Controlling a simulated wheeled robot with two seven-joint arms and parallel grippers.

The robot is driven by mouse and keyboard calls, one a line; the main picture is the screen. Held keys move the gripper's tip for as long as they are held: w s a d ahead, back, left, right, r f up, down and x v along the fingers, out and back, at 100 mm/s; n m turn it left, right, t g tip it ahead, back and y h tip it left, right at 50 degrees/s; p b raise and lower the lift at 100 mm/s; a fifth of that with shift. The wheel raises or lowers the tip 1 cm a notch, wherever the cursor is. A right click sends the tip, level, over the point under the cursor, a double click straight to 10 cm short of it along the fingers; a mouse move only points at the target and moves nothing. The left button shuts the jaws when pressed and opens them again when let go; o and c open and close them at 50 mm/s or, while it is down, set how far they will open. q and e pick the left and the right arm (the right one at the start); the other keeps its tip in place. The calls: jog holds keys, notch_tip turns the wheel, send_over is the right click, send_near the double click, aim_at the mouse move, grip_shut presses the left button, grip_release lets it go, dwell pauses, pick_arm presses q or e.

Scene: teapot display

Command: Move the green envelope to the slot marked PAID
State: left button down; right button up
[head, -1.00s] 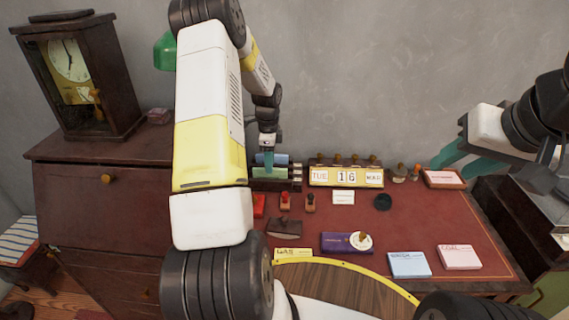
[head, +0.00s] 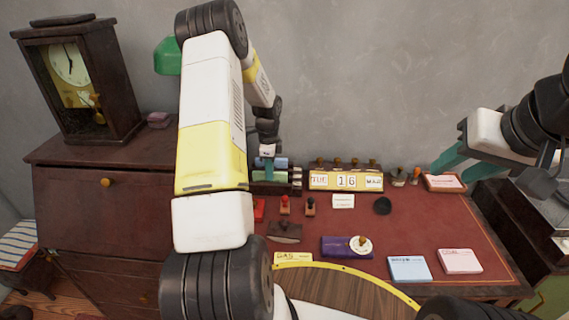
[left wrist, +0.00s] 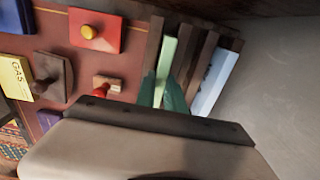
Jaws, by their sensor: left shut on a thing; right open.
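The green envelope (head: 269,177) stands in a dark wooden slotted rack at the back of the desk. It shows as a pale green edge in the left wrist view (left wrist: 167,56). My left gripper (head: 267,163) is over the rack, shut on the envelope; its teal fingers (left wrist: 163,93) are at the envelope in the left wrist view. The rack (left wrist: 187,58) has dark dividers, and a pale blue envelope (left wrist: 216,76) is in another slot. I cannot read any PAID marking. My right gripper (head: 448,160) is open and empty over the desk's right back.
A date display (head: 346,180) stands right of the rack. Red-topped stamps (head: 285,204), a wooden blotter (head: 285,232) and a purple box (head: 340,246) lie in front. Blue (head: 409,268) and pink (head: 460,261) card stacks are near the front edge. A clock (head: 75,78) stands left.

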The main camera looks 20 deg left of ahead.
pick_arm(q)
notch_tip(320, 180, up, 9)
jog(key=shift+w+f, duration=0.1)
jog(key=shift+w, duration=0.05)
jog(key=shift+w+a+f, duration=0.2)
jog(key=shift+w+f, duration=0.45)
jog(key=shift+f, duration=0.8)
jog(key=shift+w+a+f, duration=0.2)
jog(key=shift+w+f, duration=0.4)
jog(key=shift+f, duration=0.9)
jog(key=shift+w+a+f, duration=0.2)
jog(key=shift+w+f, duration=0.45)
jog(key=shift+f, duration=0.8)
jog(key=c, duration=1.4)
grip_release()
jog(key=shift+f, duration=0.1)
jog(key=shift+c, duration=0.2)
